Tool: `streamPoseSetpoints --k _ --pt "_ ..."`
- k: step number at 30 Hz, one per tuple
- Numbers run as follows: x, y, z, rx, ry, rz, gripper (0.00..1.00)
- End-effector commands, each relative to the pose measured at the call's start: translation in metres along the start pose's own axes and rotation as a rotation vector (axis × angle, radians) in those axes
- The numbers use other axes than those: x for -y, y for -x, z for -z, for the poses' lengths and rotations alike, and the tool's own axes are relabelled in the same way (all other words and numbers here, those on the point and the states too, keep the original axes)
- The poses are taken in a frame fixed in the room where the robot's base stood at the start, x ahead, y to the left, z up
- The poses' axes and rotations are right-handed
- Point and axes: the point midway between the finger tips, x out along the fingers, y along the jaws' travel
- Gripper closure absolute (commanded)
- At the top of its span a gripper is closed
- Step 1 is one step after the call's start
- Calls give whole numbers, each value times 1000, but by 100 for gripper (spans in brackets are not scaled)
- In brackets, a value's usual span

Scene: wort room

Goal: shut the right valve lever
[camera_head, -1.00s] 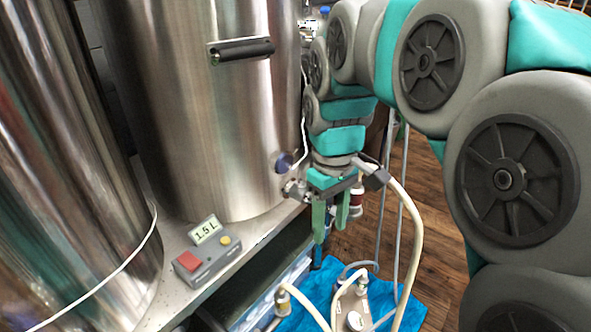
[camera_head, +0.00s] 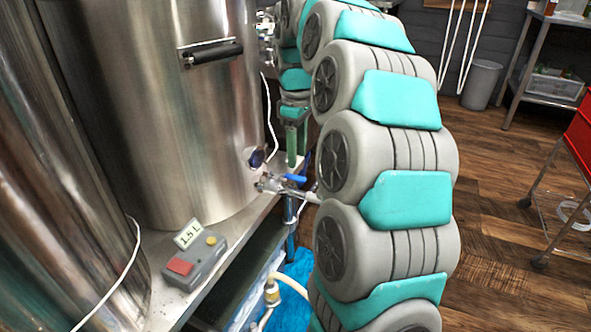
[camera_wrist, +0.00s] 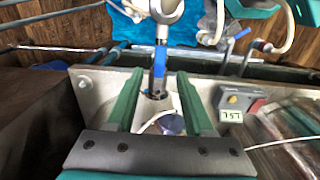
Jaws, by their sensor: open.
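A metal valve (camera_head: 270,184) sticks out low on the right side of the large steel kettle (camera_head: 165,110). Its blue lever (camera_head: 296,178) lies roughly along the outlet pipe. In the wrist view the blue lever (camera_wrist: 160,62) shows ahead of and between the fingers. My gripper (camera_head: 291,150) has green fingers and hangs beyond the valve, apart from the lever in the wrist view. My gripper (camera_wrist: 160,105) is open and empty there. My arm covers part of the outlet side in the head view.
A round blue-faced dial (camera_head: 257,158) sits on the kettle above the valve, with a white cable. A grey box with a 1.5 L sign (camera_head: 195,262) stands on the bench. A hose (camera_head: 290,287) and blue cloth (camera_head: 300,262) lie below. Open wooden floor (camera_head: 490,200) is at right.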

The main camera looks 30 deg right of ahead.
Motion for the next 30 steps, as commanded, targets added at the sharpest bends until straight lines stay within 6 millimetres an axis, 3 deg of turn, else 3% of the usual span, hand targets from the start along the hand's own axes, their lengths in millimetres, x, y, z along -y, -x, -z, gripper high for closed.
streamPoseSetpoints --k 10,23,30 --pt "1 -45 0 2 -1 2 48" --pt "0 -54 0 -1 -1 -1 48" --pt "0 -54 0 0 -1 0 74"
